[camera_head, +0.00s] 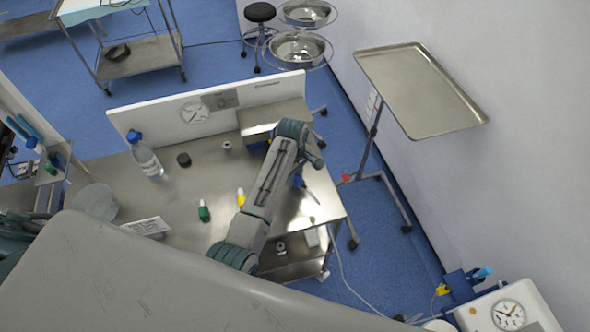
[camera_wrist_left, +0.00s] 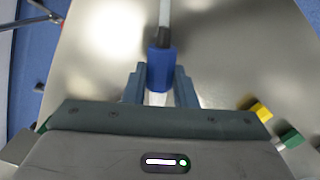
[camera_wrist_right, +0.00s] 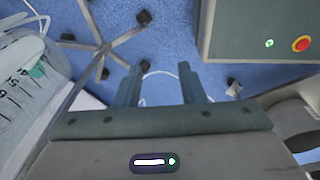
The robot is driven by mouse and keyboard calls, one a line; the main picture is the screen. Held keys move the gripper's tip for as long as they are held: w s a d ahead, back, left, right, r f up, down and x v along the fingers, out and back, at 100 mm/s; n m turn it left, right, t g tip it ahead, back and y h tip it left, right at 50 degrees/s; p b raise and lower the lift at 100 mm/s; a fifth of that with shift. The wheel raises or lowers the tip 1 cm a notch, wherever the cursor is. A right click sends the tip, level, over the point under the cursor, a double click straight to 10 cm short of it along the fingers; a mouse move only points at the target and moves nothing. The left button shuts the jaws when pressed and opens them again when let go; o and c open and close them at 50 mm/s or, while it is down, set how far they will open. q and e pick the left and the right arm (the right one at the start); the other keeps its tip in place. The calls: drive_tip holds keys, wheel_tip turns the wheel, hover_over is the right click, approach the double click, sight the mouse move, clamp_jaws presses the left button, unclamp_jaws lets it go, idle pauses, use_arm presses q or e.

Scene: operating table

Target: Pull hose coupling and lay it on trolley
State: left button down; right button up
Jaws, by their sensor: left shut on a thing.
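A blue hose coupling (camera_wrist_left: 161,68) with a dark collar and a pale hose stands out between the fingers of my left gripper (camera_wrist_left: 160,88) in the left wrist view. The gripper is shut on it, over the bare steel trolley top (camera_wrist_left: 225,60). In the head view my left arm reaches across the steel trolley (camera_head: 180,230), and the blue coupling (camera_head: 299,181) shows small near its right end. A green coupling (camera_head: 204,211) and a yellow coupling (camera_head: 241,197) lie on the top. My right gripper (camera_wrist_right: 165,88) is open and empty above the blue floor.
A bottle (camera_head: 147,160), a black puck (camera_head: 183,160) and a small white card (camera_head: 146,226) are on the trolley. A tray stand (camera_head: 425,95) is at the right. A gauge unit (camera_head: 508,312) is at lower right. A green-grey cabinet (camera_wrist_right: 265,30) is near my right gripper.

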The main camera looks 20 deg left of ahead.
use_arm(q)
drive_tip(key=shift+f, duration=0.35)
drive_tip(key=c, duration=1.3)
unclamp_jaws()
drive_tip(key=shift+o, duration=1)
drive_tip(key=shift+r, duration=0.2)
drive_tip(key=r+b, duration=0.1)
drive_tip(key=r, duration=0.2)
drive_tip(key=r+b, duration=0.1)
drive_tip(key=r, duration=0.3)
drive_tip(key=shift+w+a+r+b, duration=0.15)
drive_tip(key=shift+a+r+b, duration=0.05)
drive_tip(key=shift+b, duration=0.2)
wheel_tip(320, 180, up, 3)
drive_tip(key=shift+a+r+p, duration=0.1)
drive_tip(key=shift+p, duration=0.35)
use_arm(e)
drive_tip(key=shift+s+f, duration=1)
drive_tip(key=shift+s, duration=0.15)
